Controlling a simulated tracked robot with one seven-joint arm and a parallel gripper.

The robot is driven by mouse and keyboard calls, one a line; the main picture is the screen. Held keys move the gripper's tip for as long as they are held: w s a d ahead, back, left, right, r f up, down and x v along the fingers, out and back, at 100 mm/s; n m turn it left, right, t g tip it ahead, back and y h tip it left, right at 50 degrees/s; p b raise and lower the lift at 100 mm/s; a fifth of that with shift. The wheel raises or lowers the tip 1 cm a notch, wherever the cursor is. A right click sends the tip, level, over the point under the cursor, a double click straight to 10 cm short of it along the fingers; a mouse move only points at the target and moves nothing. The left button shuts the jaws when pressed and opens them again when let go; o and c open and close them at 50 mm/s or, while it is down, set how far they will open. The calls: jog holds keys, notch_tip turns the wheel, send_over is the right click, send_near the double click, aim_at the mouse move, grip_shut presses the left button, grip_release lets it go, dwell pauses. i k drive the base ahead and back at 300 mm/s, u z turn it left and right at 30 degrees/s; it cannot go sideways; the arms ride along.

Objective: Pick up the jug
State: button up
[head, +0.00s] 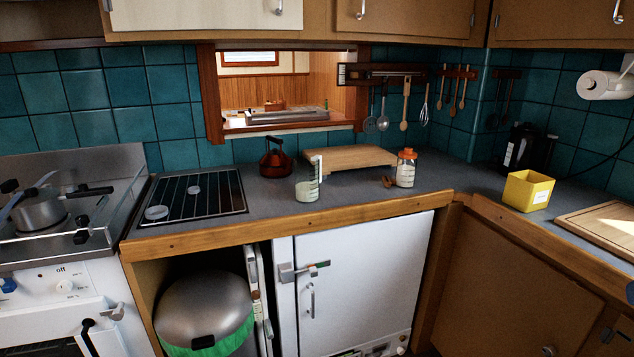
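A clear jug (306,190) with a pale handle stands upright on the grey counter (240,222), near its front edge and right of the black hob panel. It looks like a small measuring jug with pale contents or a pale tint in its lower part. Nothing is touching it that I can see. My gripper is not in view.
Behind the jug are a red-brown kettle (276,158) and a wooden board (345,158). An orange-lidded jar (406,168) stands to its right. A yellow box (529,191) and a black kettle (527,150) are further right. A stove with a pot (39,211) is at left.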

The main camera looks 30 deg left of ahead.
aim_at(308, 168)
jog(key=u, duration=0.35)
jog(key=i, duration=1)
jog(key=u, duration=1)
jog(key=i, duration=1)
jog(key=u, duration=0.4)
jog(key=k, duration=0.85)
jog(key=u, duration=0.2)
jog(key=i, duration=0.9)
jog(key=z, duration=0.1)
